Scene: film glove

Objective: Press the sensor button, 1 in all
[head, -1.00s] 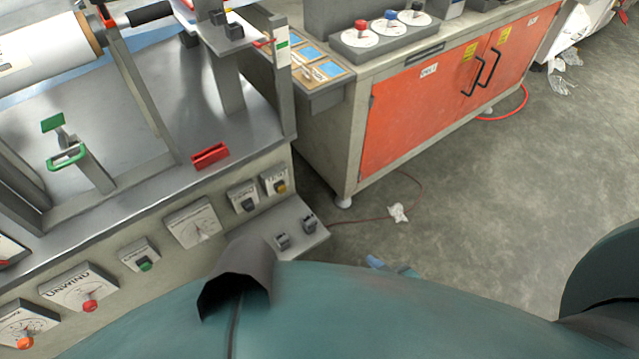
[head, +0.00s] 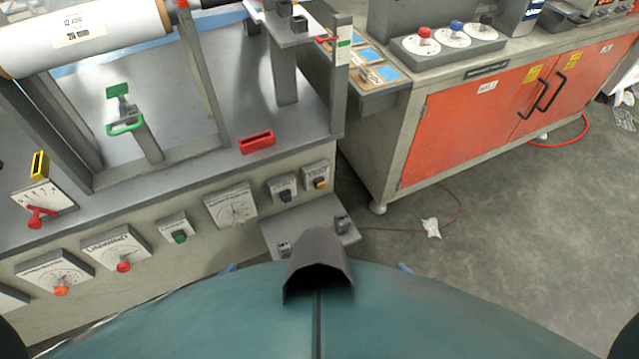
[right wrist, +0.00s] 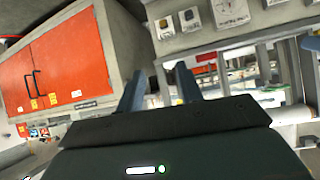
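The machine's front panel carries a small box with a yellow button (head: 320,184), a box with a black control (head: 286,195) and a box with a green button (head: 180,237). Their labels are too small to read, so I cannot tell which is the sensor button. The yellow button (right wrist: 163,24) and black control (right wrist: 189,16) also show in the right wrist view, beyond my right gripper (right wrist: 160,86). Its two fingers are apart with nothing between them. In the head view only blue tips of my left gripper (head: 232,268) and right gripper (head: 404,267) show past my body.
Dials with orange (head: 61,291) and red (head: 124,267) knobs sit left along the panel. A grey ledge with two small pedals (head: 312,228) juts out below. A cabinet with orange doors (head: 470,130) stands right. A cable and white scrap (head: 431,228) lie on open floor.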

